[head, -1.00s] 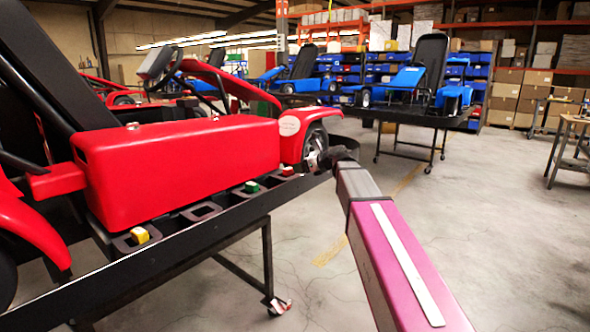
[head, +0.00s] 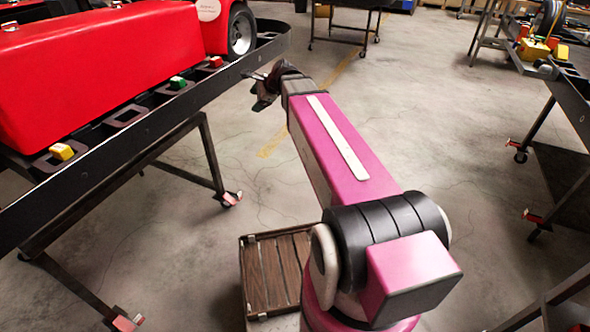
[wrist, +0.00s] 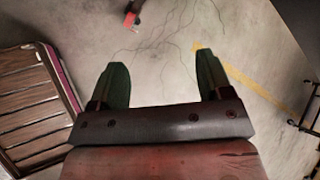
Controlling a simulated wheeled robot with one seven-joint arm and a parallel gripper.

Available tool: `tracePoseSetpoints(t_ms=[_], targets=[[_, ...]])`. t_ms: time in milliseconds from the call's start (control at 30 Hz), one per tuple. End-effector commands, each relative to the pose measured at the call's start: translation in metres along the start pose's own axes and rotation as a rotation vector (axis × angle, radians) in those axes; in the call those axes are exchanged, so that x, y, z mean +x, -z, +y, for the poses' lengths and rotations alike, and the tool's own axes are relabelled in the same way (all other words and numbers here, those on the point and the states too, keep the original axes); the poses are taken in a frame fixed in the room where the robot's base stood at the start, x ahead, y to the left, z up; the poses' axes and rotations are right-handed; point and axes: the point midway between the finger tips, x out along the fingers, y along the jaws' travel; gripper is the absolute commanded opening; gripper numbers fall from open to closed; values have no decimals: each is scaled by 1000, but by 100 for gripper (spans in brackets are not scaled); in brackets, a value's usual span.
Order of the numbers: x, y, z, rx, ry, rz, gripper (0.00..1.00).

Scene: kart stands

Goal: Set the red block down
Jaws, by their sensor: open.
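The red block (head: 215,62) sits at the far slot on the edge of the black kart stand (head: 150,125), beside the red kart. It looks small, and I cannot tell how deep it sits in the slot. My gripper (head: 260,90) is right of and nearer than the red block, apart from it, out past the stand's edge over the floor. In the wrist view my gripper (wrist: 163,72) has its two fingers wide apart, with only bare floor between them. The red block does not show in the wrist view.
A green block (head: 177,83) and a yellow block (head: 61,152) sit in nearer slots; an empty slot (head: 125,115) lies between them. A slatted wooden crate (head: 246,265) is beside my base. Another stand (head: 572,100) is at the right. Open floor lies between the stands.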

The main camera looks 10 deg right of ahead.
Motion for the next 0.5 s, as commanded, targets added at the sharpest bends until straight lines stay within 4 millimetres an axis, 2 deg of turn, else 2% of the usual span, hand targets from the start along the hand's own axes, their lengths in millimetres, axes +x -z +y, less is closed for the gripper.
tracePoseSetpoints(t_ms=[33, 167, 300, 400, 500], targets=[[6, 15, 29, -108, -50, 43, 72], [17, 53, 92, -431, -201, 131, 72], [20, 90, 158, -773, -400, 172, 72], [17, 113, 200, -998, -548, 165, 72], [12, 131, 234, -1179, -678, 137, 72]])
